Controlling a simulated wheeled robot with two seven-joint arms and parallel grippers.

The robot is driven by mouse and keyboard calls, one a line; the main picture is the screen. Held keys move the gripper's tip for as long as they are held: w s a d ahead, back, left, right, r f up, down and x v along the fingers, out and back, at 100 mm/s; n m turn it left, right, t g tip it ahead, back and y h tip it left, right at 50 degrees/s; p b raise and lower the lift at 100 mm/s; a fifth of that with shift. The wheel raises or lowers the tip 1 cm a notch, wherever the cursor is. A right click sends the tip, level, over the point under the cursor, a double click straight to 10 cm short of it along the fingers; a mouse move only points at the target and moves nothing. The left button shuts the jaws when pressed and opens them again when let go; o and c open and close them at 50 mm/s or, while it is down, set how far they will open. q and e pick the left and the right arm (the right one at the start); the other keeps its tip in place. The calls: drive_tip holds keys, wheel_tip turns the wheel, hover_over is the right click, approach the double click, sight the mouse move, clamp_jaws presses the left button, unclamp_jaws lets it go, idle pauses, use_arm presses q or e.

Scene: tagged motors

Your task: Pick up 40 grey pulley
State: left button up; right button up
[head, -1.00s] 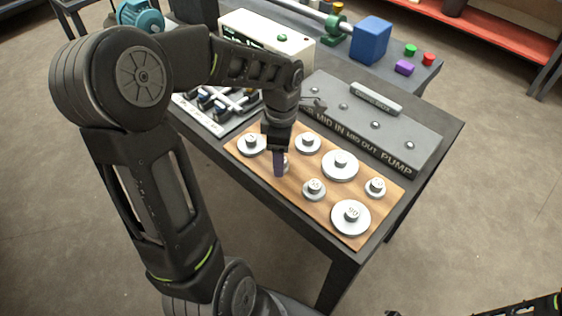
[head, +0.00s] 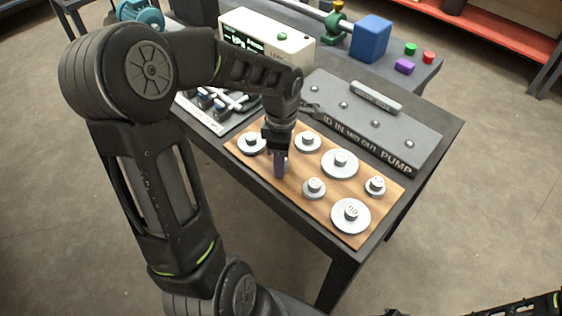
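Several grey pulleys with raised hubs stand on a wooden board (head: 378,228). They include a back-left one (head: 252,143), a back-middle one (head: 308,142), a large one (head: 340,163), a small right one (head: 375,186), a small front one (head: 314,188) and a large front one (head: 351,216) whose mark looks like 90. The other numbers are too small to read, so I cannot tell which is 40. My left gripper (head: 280,167) points down at the board's left part, fingers close together; whatever is between or under them is hidden. Only dark parts of my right arm show at the bottom right.
A grey fixture (head: 388,138) with pegs and lettering lies behind the board. A white box with a display (head: 268,40), a blue box (head: 370,40) and small coloured blocks stand further back. A tray of parts (head: 205,115) lies left of the board.

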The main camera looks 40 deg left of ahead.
use_arm(q)
clamp_jaws()
idle(0.4)
wheel_tip(320, 180, up, 10)
drive_tip(key=shift+b, duration=0.3)
idle(0.7)
